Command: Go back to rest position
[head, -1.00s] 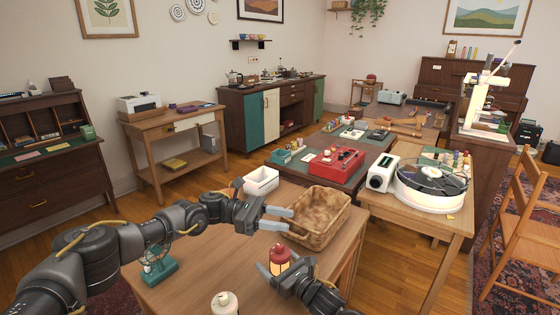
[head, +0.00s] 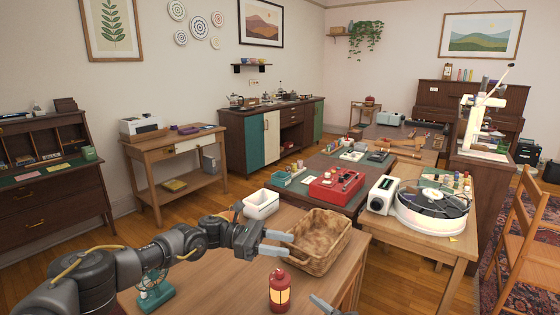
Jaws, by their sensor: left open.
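My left gripper (head: 289,243) is open and empty. It is above the wooden table (head: 215,275), its fingers pointing right at the near left side of the wicker basket (head: 322,242); I cannot tell whether they touch it. My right gripper (head: 325,307) shows only in part at the bottom edge, right of the red lantern (head: 280,291) and apart from it. Its jaws are mostly cut off by the frame. The lantern stands upright on the table in front of the basket.
A white bin (head: 261,204) stands behind my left gripper. A teal fan (head: 154,291) stands on the table, partly behind my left arm. A red device (head: 337,185) and a turntable (head: 432,208) are on tables beyond. Wooden floor shows at left, and a chair (head: 525,240) stands at right.

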